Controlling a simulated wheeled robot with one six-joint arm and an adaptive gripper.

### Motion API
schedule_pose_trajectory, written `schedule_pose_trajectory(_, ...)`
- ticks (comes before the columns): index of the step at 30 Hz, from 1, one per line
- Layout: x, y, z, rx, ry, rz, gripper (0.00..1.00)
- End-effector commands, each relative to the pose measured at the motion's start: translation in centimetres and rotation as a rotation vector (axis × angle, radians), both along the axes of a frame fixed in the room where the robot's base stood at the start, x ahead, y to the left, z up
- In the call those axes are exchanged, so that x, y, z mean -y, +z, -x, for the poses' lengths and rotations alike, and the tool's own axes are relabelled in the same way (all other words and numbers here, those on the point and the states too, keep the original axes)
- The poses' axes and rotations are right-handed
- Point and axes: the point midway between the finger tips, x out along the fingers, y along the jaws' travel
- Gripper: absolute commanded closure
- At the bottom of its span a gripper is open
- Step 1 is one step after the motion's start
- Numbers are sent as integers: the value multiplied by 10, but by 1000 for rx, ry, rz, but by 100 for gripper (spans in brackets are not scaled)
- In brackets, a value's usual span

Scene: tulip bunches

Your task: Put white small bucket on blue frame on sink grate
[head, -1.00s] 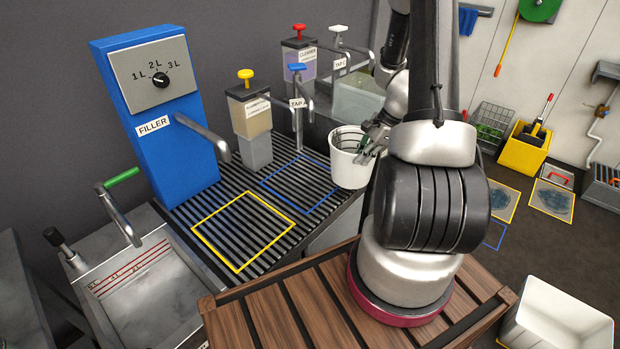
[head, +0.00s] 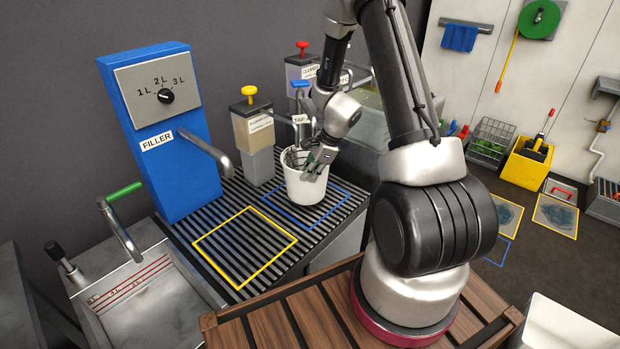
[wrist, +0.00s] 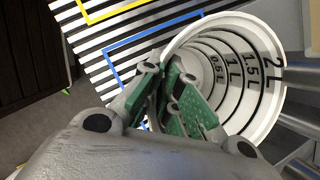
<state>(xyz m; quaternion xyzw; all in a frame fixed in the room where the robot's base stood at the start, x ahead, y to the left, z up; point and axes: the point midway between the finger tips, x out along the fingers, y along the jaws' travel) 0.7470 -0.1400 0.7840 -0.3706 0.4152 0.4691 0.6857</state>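The small white bucket (head: 306,184) is upright over the blue frame (head: 318,222) on the slatted sink grate (head: 226,208). I cannot tell whether its base touches the grate. My gripper (head: 318,160) is at the bucket's near right rim, fingers pointing down into it. In the wrist view the green-padded fingers (wrist: 180,95) close on the wall of the bucket (wrist: 262,42), whose inside shows volume lines up to 2 L. The bucket hides part of the blue frame, and its line also shows in the wrist view (wrist: 125,50).
The empty yellow frame (head: 244,247) lies to the left on the grate. The blue filler (head: 165,130) with its spout stands behind left. A yellow-topped dispenser (head: 253,130) and a blue-handled tap (head: 301,90) stand close behind the bucket. A sink basin (head: 150,300) is at front left.

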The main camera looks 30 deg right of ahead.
Motion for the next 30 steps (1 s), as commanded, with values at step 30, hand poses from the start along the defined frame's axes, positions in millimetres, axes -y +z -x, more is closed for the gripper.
schedule_pose_trajectory(30, 2, -12, 0, 2, 0, 1, 73)
